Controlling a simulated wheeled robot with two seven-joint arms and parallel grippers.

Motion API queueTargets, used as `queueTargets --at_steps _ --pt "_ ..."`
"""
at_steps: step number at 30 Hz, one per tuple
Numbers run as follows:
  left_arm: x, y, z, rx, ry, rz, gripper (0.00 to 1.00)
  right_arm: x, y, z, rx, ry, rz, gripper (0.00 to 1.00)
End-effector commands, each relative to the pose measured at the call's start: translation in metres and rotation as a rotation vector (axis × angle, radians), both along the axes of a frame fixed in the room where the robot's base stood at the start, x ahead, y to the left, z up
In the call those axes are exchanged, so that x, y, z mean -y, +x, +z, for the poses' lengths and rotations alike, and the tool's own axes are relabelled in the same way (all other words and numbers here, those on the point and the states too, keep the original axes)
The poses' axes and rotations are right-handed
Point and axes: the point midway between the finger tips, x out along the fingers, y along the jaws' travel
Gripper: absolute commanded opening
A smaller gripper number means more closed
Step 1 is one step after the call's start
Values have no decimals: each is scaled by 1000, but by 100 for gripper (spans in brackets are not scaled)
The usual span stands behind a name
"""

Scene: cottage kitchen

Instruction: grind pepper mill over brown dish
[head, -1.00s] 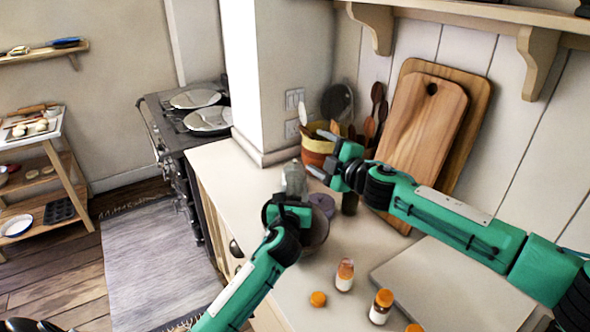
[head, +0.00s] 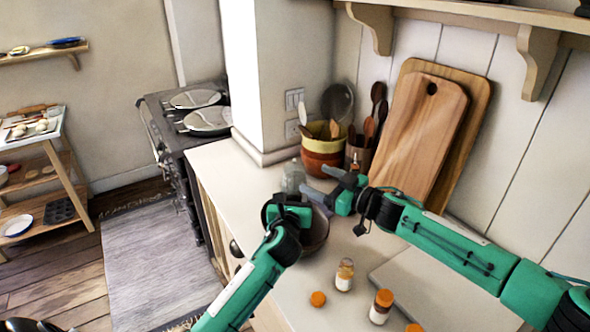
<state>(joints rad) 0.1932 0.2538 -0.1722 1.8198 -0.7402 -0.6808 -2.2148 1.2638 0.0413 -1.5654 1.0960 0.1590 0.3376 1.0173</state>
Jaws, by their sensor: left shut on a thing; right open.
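The brown dish (head: 318,236) stands on the counter, partly hidden behind my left gripper. My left gripper (head: 287,208) is over the dish's left side and is shut on a clear greyish upright thing, which looks like the pepper mill (head: 293,178). Its lower part is hidden by the gripper. My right gripper (head: 312,184) is open and empty, its fingers pointing left beside the mill. I cannot tell whether they touch it.
A yellow and terracotta pot (head: 322,160) and wooden cutting boards (head: 420,135) stand behind. A pale slab (head: 410,296) lies at right.

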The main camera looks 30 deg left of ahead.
Motion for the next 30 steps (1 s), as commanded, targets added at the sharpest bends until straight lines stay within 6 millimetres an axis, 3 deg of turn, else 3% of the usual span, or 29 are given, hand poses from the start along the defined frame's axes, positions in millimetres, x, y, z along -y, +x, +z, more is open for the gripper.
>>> queueTargets --at_steps 6,15,30 --pt "0 0 1 1 0 0 22 -35 6 0 1 0 0 74" --pt "0 0 1 1 0 0 22 -70 14 0 2 -1 -1 74" --pt "0 0 1 1 0 0 22 -82 16 0 2 -1 -1 74"
